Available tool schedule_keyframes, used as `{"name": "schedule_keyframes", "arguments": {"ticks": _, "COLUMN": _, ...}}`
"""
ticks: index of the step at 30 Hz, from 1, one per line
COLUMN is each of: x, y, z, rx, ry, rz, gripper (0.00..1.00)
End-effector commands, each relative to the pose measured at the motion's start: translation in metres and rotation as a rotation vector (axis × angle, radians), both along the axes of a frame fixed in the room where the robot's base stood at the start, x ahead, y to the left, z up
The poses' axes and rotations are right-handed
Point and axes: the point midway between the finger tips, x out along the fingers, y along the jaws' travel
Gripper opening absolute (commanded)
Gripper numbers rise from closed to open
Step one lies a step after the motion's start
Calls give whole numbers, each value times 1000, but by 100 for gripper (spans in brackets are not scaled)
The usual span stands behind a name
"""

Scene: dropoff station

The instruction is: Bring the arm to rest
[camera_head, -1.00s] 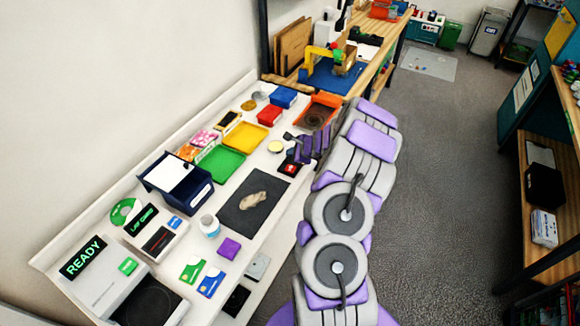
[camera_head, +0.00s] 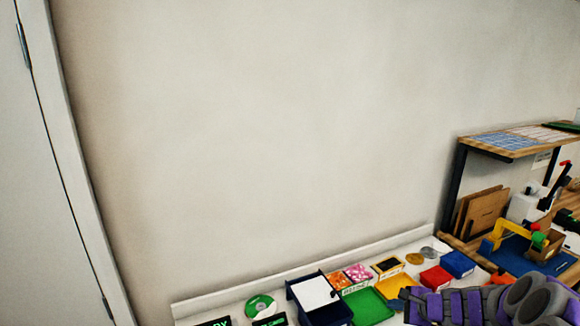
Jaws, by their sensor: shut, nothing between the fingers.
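My purple and grey arm (camera_head: 470,304) reaches in from the lower right corner, low over the white counter. My gripper (camera_head: 405,293) is the small dark end at the arm's left, just right of the green tray (camera_head: 366,308). It is shut and appears empty. I cannot tell whether it touches the counter. The rest of my arm is cut off by the picture's edge.
The white counter (camera_head: 215,301) holds a dark blue bin (camera_head: 335,310), a yellow tray (camera_head: 392,286), a red box (camera_head: 435,277) and a blue box (camera_head: 458,263). A wooden bench with a shelf (camera_head: 505,145) stands at right. Bare wall (camera_head: 250,130) fills the middle; a door (camera_head: 40,180) is at left.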

Motion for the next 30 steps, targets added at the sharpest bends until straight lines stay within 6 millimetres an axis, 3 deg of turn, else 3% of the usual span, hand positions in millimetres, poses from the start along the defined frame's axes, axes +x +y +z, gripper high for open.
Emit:
{"name": "schedule_keyframes", "arguments": {"ticks": 1, "x": -5, "y": 29, "z": 17, "rx": -24, "ry": -17, "rz": 87, "gripper": 0}}
{"name": "schedule_keyframes", "arguments": {"ticks": 6, "x": -43, "y": 111, "z": 54, "rx": -108, "ry": -41, "rz": 376, "gripper": 0}}
{"name": "schedule_keyframes", "arguments": {"ticks": 9, "x": -75, "y": 152, "z": 69, "rx": -161, "ry": -44, "rz": 541, "gripper": 0}}
{"name": "schedule_keyframes", "arguments": {"ticks": 15, "x": -152, "y": 209, "z": 88, "rx": -290, "ry": -27, "rz": 847, "gripper": 0}}
{"name": "schedule_keyframes", "arguments": {"ticks": 22, "x": -250, "y": 235, "z": 92, "rx": -455, "ry": 35, "rz": 1152, "gripper": 0}}
{"name": "schedule_keyframes", "arguments": {"ticks": 30, "x": -359, "y": 216, "z": 86, "rx": -663, "ry": 171, "rz": 1439, "gripper": 0}}
